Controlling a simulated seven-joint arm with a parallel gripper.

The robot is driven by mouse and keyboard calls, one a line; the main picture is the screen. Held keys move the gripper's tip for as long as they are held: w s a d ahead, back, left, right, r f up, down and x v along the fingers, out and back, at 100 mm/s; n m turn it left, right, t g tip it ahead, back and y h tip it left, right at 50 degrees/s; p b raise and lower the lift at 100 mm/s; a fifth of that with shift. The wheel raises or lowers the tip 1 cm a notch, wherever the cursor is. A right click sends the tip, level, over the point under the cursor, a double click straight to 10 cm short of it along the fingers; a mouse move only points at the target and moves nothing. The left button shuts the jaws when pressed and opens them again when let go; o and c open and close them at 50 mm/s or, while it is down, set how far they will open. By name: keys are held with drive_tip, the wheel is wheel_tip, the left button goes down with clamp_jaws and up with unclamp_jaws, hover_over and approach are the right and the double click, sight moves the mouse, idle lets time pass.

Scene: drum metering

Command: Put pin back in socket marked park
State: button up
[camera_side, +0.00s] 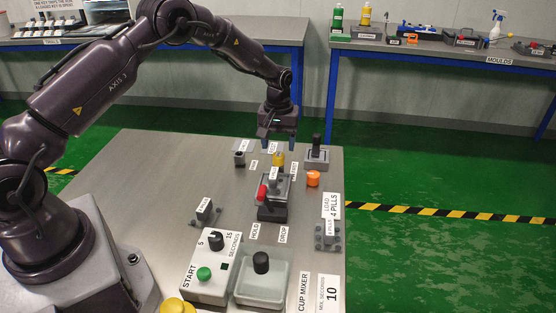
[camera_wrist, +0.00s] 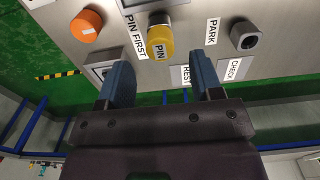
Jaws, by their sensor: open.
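The yellow pin (camera_side: 279,159) stands at the far end of the grey metering device (camera_side: 273,206) in the side view. In the wrist view the yellow pin (camera_wrist: 160,40) bears a PIN label; its seating cannot be made out. The park socket (camera_wrist: 245,36), a grey block with a dark round opening, sits right of it beside the PARK label, with nothing seen in it. The socket (camera_side: 240,158) is left of the pin in the side view. My gripper (camera_side: 278,145) is open, above and just beyond the pin. In the wrist view its spread fingers (camera_wrist: 162,80) hold nothing.
An orange knob (camera_side: 313,178) and a black-handled block (camera_side: 316,155) stand right of the pin. The device has a red part (camera_side: 262,192). The START box (camera_side: 208,270) and cup mixer (camera_side: 262,280) are nearer. Bare table lies left of the socket.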

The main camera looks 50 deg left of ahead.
sight(279, 154)
drive_tip(key=shift+f, duration=2.25)
clamp_jaws()
drive_tip(key=shift+r, duration=3)
drive_tip(key=shift+r, duration=0.15)
drive_tip(key=shift+r, duration=1.85)
